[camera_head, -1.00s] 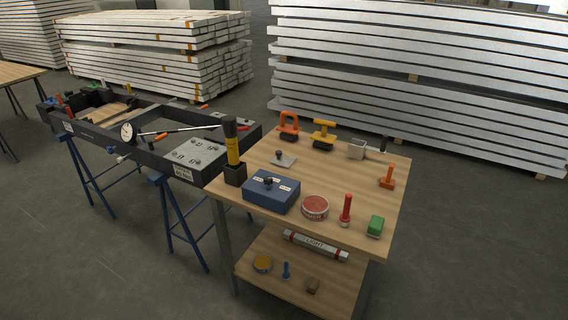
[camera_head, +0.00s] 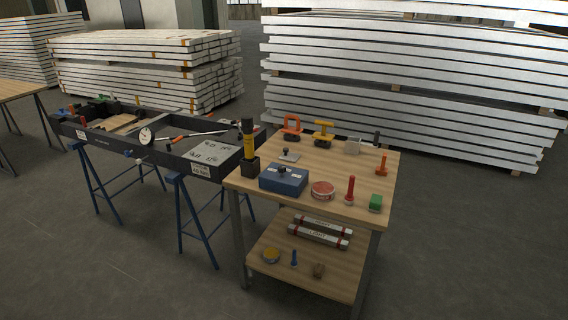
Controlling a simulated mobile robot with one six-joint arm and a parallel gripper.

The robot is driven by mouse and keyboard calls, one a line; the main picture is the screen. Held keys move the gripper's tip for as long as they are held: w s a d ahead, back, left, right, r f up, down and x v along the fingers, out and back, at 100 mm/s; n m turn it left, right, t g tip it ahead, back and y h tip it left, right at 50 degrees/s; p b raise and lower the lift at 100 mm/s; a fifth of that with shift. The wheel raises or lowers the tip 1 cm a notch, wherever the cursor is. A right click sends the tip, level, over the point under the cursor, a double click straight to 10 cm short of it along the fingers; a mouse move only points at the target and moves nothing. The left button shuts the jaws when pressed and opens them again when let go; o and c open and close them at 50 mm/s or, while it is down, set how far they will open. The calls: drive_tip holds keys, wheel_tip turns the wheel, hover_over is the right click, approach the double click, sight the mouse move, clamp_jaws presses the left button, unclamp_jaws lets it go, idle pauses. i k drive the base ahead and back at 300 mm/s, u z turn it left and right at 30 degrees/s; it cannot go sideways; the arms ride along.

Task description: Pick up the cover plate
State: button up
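A small flat grey plate with a dark knob (camera_head: 289,156) lies on the wooden table top (camera_head: 335,170), behind the blue box (camera_head: 284,181). It looks like the cover plate, though no label on it is readable. Nothing lies on top of it, and it is apart from the blue box. Light grey plates with dark marks (camera_head: 212,152) also show at the near end of the black frame (camera_head: 172,160). My gripper is not in view.
A black and yellow tool (camera_head: 248,142) stands upright at the table's left edge. Orange (camera_head: 292,124) and yellow (camera_head: 324,130) handled tools stand behind the plate. Floor in front is clear.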

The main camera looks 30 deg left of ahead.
sight(292, 157)
drive_tip(key=z, duration=0.1)
drive_tip(key=k, duration=0.9)
drive_tip(key=u, duration=1.05)
drive_tip(key=i, duration=1.3)
drive_tip(key=u, duration=0.3)
